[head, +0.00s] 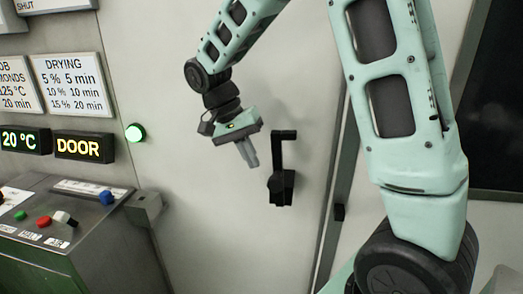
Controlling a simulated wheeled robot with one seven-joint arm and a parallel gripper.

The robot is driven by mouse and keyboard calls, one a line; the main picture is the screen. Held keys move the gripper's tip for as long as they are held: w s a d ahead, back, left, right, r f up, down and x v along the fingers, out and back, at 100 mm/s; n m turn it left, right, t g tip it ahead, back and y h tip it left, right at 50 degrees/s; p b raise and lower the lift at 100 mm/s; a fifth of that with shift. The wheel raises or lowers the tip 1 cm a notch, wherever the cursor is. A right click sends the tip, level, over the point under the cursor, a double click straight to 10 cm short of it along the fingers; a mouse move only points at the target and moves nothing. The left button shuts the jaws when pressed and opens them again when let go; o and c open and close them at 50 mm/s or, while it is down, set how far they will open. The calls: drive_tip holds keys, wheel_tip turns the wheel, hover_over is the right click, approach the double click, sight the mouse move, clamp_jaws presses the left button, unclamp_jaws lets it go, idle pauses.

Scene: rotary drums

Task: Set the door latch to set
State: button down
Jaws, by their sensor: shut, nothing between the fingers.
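The door latch (282,186) is a black handle on the pale wall or door panel, right of the picture's middle. My gripper (252,163) is shut and empty, just left of the latch's upper part. It points down and slightly right, and looks apart from the latch, though depth is hard to judge. No set marking is readable near the latch.
A control box (75,215) with coloured buttons stands at lower left. Above it are a lit DOOR sign (84,147), a green lamp (135,132) and a DRYING chart (72,84). A dark vertical edge (328,215) runs right of the latch. My arm fills the right side.

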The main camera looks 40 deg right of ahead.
drive_tip(key=shift+s+d+r+p, duration=0.2)
drive_tip(key=shift+s+d, duration=0.2)
drive_tip(key=shift+s, duration=0.2)
drive_tip(key=shift+s+d+r+p, duration=0.1)
drive_tip(key=shift+s+d+p, duration=0.1)
drive_tip(key=shift+s+d, duration=0.3)
drive_tip(key=shift+s, duration=0.1)
